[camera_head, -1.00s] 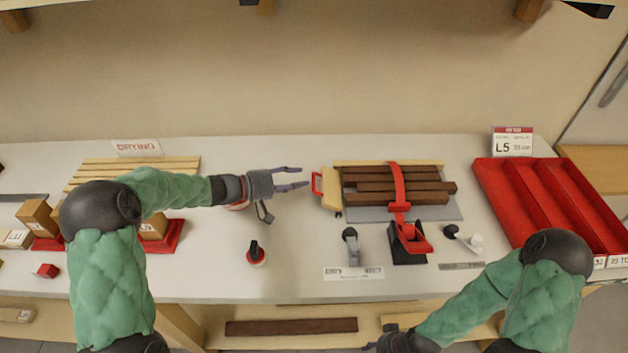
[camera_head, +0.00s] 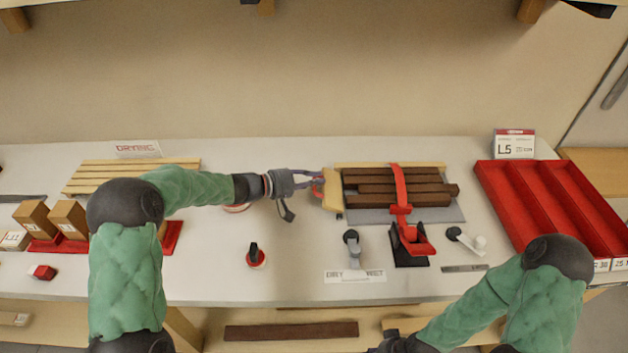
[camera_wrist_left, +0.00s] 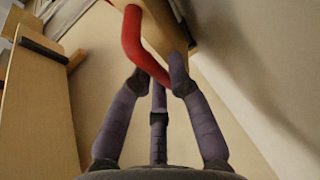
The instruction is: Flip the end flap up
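The end flap (camera_head: 332,190) is a pale wooden board with a red loop handle. It stands at the left end of the fixture with the dark wood strips (camera_head: 400,187). My left gripper (camera_head: 317,180) is at the handle, left of the flap. In the left wrist view, the red handle (camera_wrist_left: 132,35) passes among the purple fingertips of the gripper (camera_wrist_left: 157,76), with the flap board (camera_wrist_left: 160,28) just beyond. The fingers lean inward around the handle, but firm contact is not clear. My right gripper (camera_head: 385,345) is low at the bottom edge, its fingers mostly hidden.
A red clamp (camera_head: 400,195) crosses the dark strips. A red sectioned tray (camera_head: 545,205) stands at the right. Pale slats (camera_head: 130,170) and wooden blocks (camera_head: 68,215) lie at the left. A small black-handled red tool (camera_head: 255,256) stands on clear bench in front.

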